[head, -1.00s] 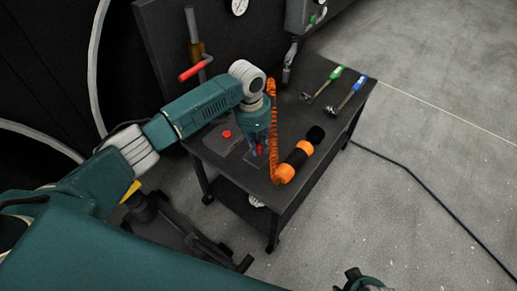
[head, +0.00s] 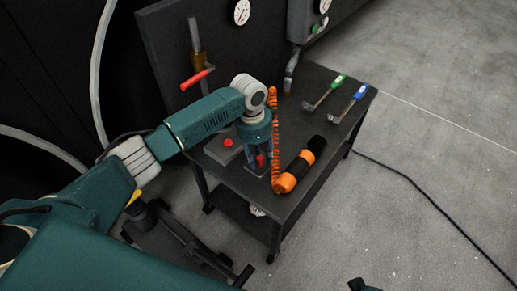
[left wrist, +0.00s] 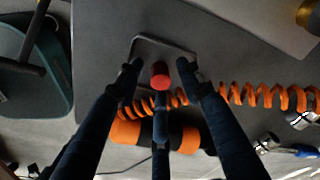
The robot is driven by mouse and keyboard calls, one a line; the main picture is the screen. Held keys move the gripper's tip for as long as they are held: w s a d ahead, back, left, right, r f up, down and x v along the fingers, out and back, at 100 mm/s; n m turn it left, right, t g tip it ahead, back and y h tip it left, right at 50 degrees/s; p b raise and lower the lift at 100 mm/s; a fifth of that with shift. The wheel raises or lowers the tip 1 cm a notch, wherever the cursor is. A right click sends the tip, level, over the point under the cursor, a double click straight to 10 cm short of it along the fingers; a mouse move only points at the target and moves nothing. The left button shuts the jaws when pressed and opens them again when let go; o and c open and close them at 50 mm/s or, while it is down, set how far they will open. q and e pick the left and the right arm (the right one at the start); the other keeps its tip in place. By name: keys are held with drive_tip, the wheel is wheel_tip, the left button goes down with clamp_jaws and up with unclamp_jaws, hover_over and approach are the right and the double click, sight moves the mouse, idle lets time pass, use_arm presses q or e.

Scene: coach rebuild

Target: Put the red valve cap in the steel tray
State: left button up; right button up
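The red valve cap (head: 261,161) is between the fingers of my left gripper (head: 261,164), low over the tabletop. In the left wrist view the cap (left wrist: 160,81) shows as a red disc over the steel tray (left wrist: 150,43), inside its outline. The left and right fingers of my left gripper (left wrist: 160,85) stand clear of the cap on both sides, so it looks open. The third finger lies just below the cap in that view; whether it touches is unclear. The fingers hide much of the tray in the head view. A dark sliver at the bottom edge may be my right gripper (head: 362,286).
A coiled orange hose (head: 274,135) and an orange-black cylinder (head: 299,167) lie close right of the gripper. A green-handled tool (head: 325,92) and a blue-handled tool (head: 348,103) lie farther right. Another red round piece (head: 228,142) sits on a grey plate left of the gripper.

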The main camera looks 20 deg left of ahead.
use_arm(q)
wheel_tip(320, 180, up, 12)
drive_tip(key=a+p, duration=0.1)
drive_tip(key=p, duration=0.1)
drive_tip(key=shift+s+p, duration=0.3)
drive_tip(key=shift+p, duration=0.05)
use_arm(e)
drive_tip(key=s+f, duration=0.3)
drive_tip(key=f, duration=0.6)
drive_tip(key=shift+d, duration=0.15)
use_arm(q)
drive_tip(key=shift+f, duration=0.15)
use_arm(e)
drive_tip(key=shift+s+g, duration=0.2)
drive_tip(key=shift+g, duration=0.1)
